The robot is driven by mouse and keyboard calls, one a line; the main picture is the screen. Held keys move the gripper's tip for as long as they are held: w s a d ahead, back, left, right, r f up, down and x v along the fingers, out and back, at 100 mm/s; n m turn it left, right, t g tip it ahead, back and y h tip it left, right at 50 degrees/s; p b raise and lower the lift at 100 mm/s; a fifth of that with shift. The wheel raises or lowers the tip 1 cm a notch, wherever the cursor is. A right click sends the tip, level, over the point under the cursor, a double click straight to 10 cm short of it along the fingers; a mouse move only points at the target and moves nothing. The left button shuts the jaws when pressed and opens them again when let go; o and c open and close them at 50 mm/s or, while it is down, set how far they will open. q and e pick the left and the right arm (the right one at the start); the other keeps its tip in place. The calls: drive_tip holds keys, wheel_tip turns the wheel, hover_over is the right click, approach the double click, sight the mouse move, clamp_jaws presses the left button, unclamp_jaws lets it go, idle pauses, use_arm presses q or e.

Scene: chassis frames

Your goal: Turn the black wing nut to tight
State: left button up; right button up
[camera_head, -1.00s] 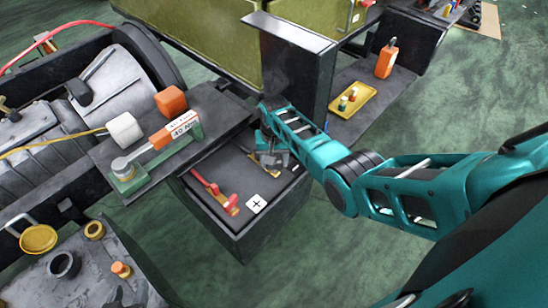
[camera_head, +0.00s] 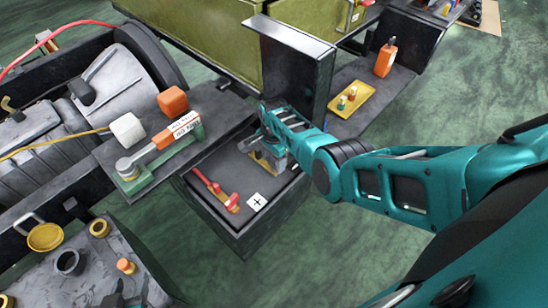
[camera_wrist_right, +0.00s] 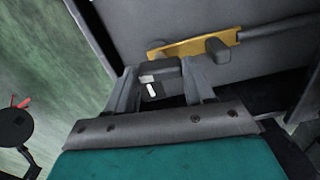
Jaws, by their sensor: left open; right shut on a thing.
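The black wing nut (camera_wrist_right: 158,70) shows as a dark block with white marks between my right gripper's fingers in the right wrist view. A brass plate (camera_wrist_right: 195,42) with a dark stub lies just beyond it. In the head view, my right gripper (camera_head: 274,152) reaches down onto the dark panel and hides the nut. The brass plate (camera_head: 262,162) shows beside the fingers. My right gripper, also in the wrist view (camera_wrist_right: 168,82), is shut on the nut. Part of my left gripper (camera_head: 117,296) shows at the bottom edge, away from the panel, and is open.
A tall dark post (camera_head: 290,70) stands behind my right gripper. A yellow tray (camera_head: 352,98) is at right.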

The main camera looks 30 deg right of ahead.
drive_tip(key=m, duration=1.1)
drive_tip(key=shift+m, duration=1.9)
drive_tip(key=o, duration=1)
drive_tip(key=shift+o, duration=0.2)
